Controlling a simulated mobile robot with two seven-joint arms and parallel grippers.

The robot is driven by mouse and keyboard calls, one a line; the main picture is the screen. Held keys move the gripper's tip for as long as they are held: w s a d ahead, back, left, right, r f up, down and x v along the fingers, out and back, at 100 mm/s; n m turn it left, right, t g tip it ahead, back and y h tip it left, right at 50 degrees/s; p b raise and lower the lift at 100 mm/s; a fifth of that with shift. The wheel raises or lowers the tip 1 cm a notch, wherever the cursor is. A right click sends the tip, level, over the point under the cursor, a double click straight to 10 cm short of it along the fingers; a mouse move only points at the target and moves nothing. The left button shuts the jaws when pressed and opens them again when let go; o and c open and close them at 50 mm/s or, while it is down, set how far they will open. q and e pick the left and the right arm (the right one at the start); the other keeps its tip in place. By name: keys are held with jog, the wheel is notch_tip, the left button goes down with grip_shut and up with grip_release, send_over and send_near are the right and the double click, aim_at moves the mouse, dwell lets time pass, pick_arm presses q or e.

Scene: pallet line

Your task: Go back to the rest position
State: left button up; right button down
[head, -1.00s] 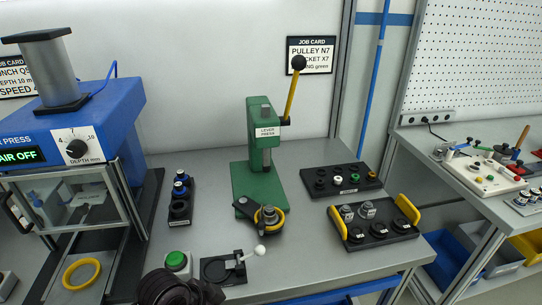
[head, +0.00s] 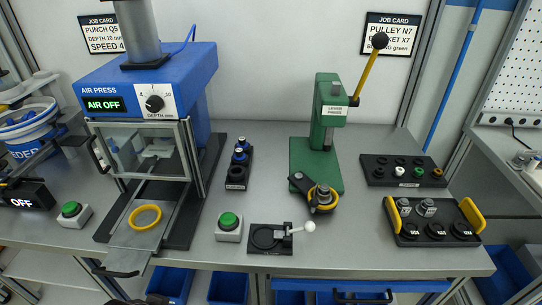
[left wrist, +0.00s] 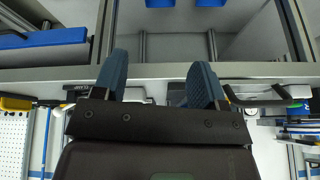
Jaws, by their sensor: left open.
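My left gripper (left wrist: 160,82) shows in the left wrist view with its two blue-grey fingers spread wide apart. Nothing is held between them. Behind the fingers runs a grey bench edge (left wrist: 150,71), apart from them as far as I can tell. I make out neither gripper for sure in the head view. My right gripper is in neither view now.
The bench carries the blue air press (head: 150,75), green lever press (head: 330,110), a black fixture with a white-knobbed lever (head: 270,238), a yellow-handled tray (head: 435,222) and green buttons (head: 228,222). Blue bins (head: 228,287) stand below. Open floor shows at the lower left.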

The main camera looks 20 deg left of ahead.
pick_arm(q)
jog(key=w+f+t, duration=0.5)
jog(key=f+t, duration=0.1)
jog(key=f, duration=0.2)
jog(key=shift+w+f+m+t+h, duration=0.25)
jog(key=shift+w+m+t+h, duration=0.05)
jog(key=shift+m+t+h, duration=0.1)
jog(key=shift+d, duration=0.1)
dwell(0.6)
